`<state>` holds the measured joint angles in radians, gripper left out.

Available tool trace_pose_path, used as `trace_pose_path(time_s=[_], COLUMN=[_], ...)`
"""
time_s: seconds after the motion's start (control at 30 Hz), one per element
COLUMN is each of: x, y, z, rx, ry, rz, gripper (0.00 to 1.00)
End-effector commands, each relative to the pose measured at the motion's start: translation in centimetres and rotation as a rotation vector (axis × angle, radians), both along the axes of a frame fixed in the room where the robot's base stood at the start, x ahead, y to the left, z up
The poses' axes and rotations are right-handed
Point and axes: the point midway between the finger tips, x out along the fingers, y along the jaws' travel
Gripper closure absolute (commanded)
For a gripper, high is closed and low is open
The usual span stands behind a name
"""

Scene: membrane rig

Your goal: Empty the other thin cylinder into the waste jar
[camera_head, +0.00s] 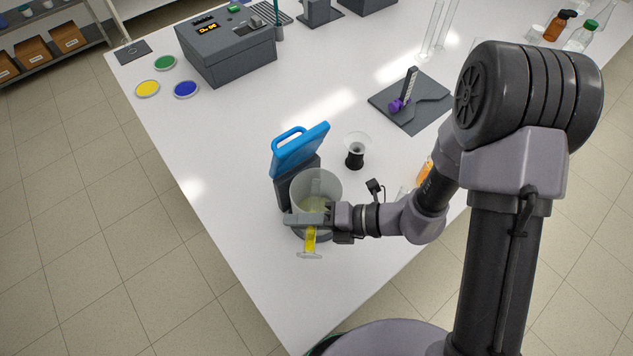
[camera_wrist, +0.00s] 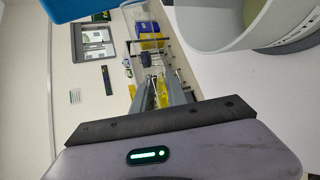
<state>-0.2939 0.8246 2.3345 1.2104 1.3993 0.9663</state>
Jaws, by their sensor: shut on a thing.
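My gripper (camera_head: 318,218) is shut on a thin clear cylinder (camera_head: 310,240) holding yellow liquid, its foot towards the front. The cylinder also shows between the jaws in the wrist view (camera_wrist: 160,92). It looks tilted; I cannot tell how far. The wide clear waste jar (camera_head: 311,182) stands just behind the gripper, in front of a dark stand with a blue lid-like panel (camera_head: 299,150). Some yellowish tint shows in the jar, but I cannot tell its level. The jar's wall seems to be at the wrist view's upper right (camera_wrist: 215,25). No stream of liquid shows.
A dark vessel with a clear funnel top (camera_head: 355,158) stands right of the jar. An orange item (camera_head: 425,171) is partly hidden by my arm. A grey mat (camera_head: 432,108) bears a purple-ended item. Tall clear cylinders stand farther back. The table's left front is clear.

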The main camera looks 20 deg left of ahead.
Motion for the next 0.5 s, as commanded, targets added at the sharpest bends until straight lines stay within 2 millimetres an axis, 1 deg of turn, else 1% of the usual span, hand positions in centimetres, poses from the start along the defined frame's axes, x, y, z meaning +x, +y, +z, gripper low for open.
trace_pose_path(time_s=[0.5], x=[-0.02], y=[0.0], z=[0.87], rx=[-0.024], ry=[0.068], rz=[0.0], gripper=[1.0])
